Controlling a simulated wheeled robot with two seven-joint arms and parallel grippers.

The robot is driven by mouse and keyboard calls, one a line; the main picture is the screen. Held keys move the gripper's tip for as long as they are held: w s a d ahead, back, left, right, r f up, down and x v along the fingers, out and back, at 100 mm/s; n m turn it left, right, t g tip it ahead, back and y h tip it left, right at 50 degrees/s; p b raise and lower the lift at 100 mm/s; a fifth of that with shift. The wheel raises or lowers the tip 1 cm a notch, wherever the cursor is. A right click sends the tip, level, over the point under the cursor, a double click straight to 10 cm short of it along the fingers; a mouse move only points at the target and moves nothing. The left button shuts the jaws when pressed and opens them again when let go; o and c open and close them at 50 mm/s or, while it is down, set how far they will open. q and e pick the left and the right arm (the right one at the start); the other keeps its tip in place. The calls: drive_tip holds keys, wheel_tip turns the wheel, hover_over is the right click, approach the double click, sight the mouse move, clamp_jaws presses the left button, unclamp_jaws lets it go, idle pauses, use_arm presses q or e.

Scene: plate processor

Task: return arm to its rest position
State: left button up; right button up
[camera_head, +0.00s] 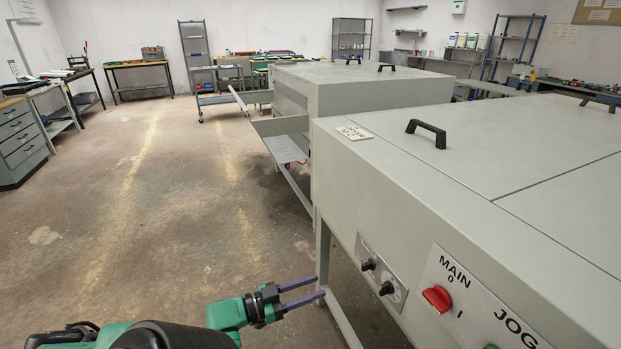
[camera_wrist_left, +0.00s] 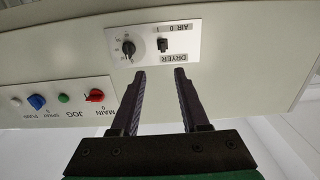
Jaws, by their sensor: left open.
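My left gripper (camera_head: 322,288) is at the bottom of the head view, its two purple-grey fingers apart and pointing right toward the front of the plate processor (camera_head: 420,190). In the left wrist view the fingers (camera_wrist_left: 160,75) are open with nothing between them. Beyond the fingertips is the dryer panel (camera_wrist_left: 157,45), with a black knob (camera_wrist_left: 128,47) and a black switch (camera_wrist_left: 163,44). The fingertips look close below this panel; whether they touch the machine I cannot tell. My right gripper does not show in either view.
The main panel, with its red switch (camera_head: 437,298), sits right of the dryer panel (camera_head: 381,275). A machine leg (camera_head: 322,250) stands right beside my left gripper. Open floor (camera_head: 150,200) lies to the left. A drawer cabinet (camera_head: 20,140) stands at far left.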

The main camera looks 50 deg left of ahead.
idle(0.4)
use_arm(q)
drive_tip(key=s+a+f+n+g+y+p, duration=0.1)
drive_tip(key=s+a+f+g+y, duration=0.15)
drive_tip(key=f, duration=0.45)
drive_tip(key=s+a+f+n+g+y+p, duration=0.1)
drive_tip(key=s+a+f+g+y, duration=0.15)
drive_tip(key=f, duration=0.55)
drive_tip(key=s+d+f+g+y, duration=0.1)
drive_tip(key=s+d+f+g, duration=0.1)
drive_tip(key=s+f, duration=0.3)
drive_tip(key=s+d+f+g, duration=0.1)
drive_tip(key=s+f+g, duration=0.15)
drive_tip(key=f, duration=0.55)
drive_tip(key=s+d+f+m+g+p, duration=0.1)
drive_tip(key=s+d+f+g+p, duration=0.1)
drive_tip(key=s+d+f+g, duration=0.4)
drive_tip(key=s+d+f, duration=0.4)
drive_tip(key=s+d, duration=0.1)
drive_tip(key=d, duration=0.3)
drive_tip(key=shift+s+f+g+h, duration=0.3)
drive_tip(key=shift+s+g+h, duration=0.05)
drive_tip(key=shift+s+h, duration=0.05)
drive_tip(key=shift+a, duration=0.1)
